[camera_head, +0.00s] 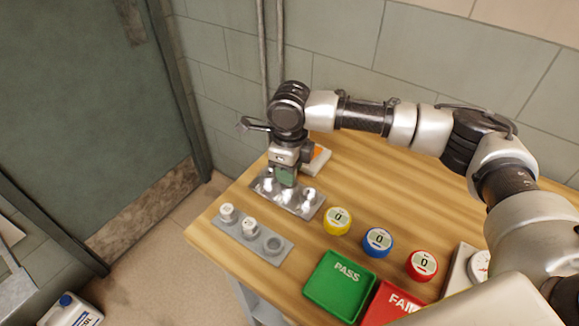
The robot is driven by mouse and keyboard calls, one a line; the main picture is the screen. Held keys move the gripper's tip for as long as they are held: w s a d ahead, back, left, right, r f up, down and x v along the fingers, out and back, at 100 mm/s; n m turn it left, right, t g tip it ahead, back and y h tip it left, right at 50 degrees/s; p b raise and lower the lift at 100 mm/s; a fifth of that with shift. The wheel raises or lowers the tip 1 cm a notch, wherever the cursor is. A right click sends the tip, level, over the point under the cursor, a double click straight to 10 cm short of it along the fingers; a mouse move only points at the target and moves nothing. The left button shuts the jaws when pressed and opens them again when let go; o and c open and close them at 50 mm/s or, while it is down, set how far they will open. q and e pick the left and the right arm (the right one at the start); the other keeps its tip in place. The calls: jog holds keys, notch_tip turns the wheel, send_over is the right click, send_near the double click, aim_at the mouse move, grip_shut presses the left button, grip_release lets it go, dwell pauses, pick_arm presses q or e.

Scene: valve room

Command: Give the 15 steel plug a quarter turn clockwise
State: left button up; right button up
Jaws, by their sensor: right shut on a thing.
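A shiny steel plate (297,208) with steel plugs lies on the wooden bench near its back left edge. One steel plug (268,185) shows left of my right gripper and another steel plug (309,194) shows right of it. My right gripper (286,184) points down over the middle of the plate, shut on a steel plug that its jaws mostly hide. I cannot read a 15 or any other number on the plugs. My left gripper is not in view.
A grey plate (248,238) with white plugs lies in front. A green PASS tray (338,286) and red FAIL tray (392,305) are nearer. The wall rises behind.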

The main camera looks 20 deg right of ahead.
jog(key=shift+f, duration=0.25)
jog(key=shift+f+b, duration=0.35)
jog(key=shift+b, duration=0.1)
jog(key=shift+f, duration=0.4)
dwell(0.9)
dwell(0.4)
jog(key=shift+m+p, duration=1.1)
jog(key=shift+p, duration=0.1)
jog(key=shift+f+m+p, duration=0.1)
jog(key=shift+m+p, duration=0.3)
jog(key=shift+p, duration=0.1)
jog(key=shift+s, duration=0.1)
jog(key=shift+m+p, duration=1)
jog(key=shift+p, duration=0.2)
